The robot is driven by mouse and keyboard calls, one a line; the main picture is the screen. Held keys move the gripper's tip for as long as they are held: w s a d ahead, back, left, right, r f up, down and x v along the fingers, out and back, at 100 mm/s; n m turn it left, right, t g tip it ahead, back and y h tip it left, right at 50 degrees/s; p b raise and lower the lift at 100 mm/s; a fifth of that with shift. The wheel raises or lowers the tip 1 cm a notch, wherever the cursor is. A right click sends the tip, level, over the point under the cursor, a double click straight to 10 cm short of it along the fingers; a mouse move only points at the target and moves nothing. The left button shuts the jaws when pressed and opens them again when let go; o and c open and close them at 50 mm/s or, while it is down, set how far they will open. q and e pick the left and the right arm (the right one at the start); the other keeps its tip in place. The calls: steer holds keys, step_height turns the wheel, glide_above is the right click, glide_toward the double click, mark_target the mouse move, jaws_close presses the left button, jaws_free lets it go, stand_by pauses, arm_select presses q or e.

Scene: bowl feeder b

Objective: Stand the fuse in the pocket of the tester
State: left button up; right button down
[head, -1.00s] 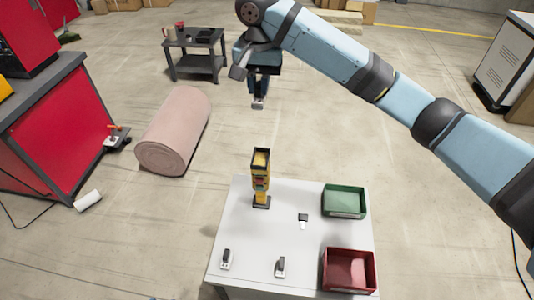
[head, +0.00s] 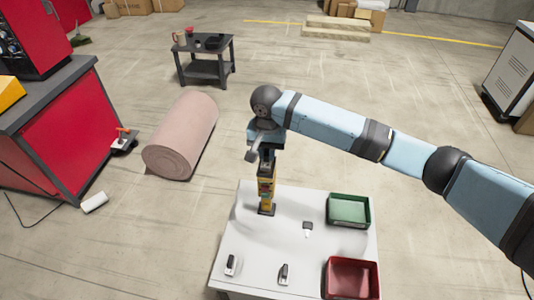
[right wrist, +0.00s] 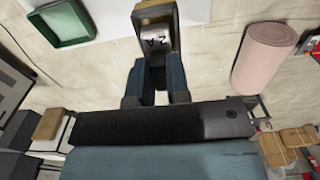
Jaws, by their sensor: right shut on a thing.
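The tester (head: 267,189) is a yellow upright unit on a dark foot, standing at the back left of the white table. My right gripper (head: 266,152) is directly above its top, pointing down. In the right wrist view, my right gripper (right wrist: 161,78) is shut on the fuse (right wrist: 156,42), a silvery piece marked "2 A". The yellow-rimmed top of the tester (right wrist: 157,12) lies at the fuse's far end, with its side walls beside the fuse. I cannot tell how deep the fuse is or whether it touches the pocket floor. My left gripper is out of view.
The white table (head: 245,240) also bears a green bin (head: 348,211), a red bin (head: 352,278) and small dark-and-white pieces, at front left (head: 231,264), front middle (head: 284,273) and centre (head: 307,226). A pink roll (head: 182,137) lies on the floor beyond.

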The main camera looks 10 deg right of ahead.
mark_target(267, 152)
steer(key=shift+f, duration=0.7)
steer(key=c, duration=1.1)
jaws_free()
steer(key=shift+f, duration=0.15)
steer(key=shift+r, duration=0.2)
step_height(267, 152, up, 11)
steer(key=shift+f+b, duration=0.2)
steer(key=shift+b, duration=0.55)
steer(key=shift+r, duration=0.7)
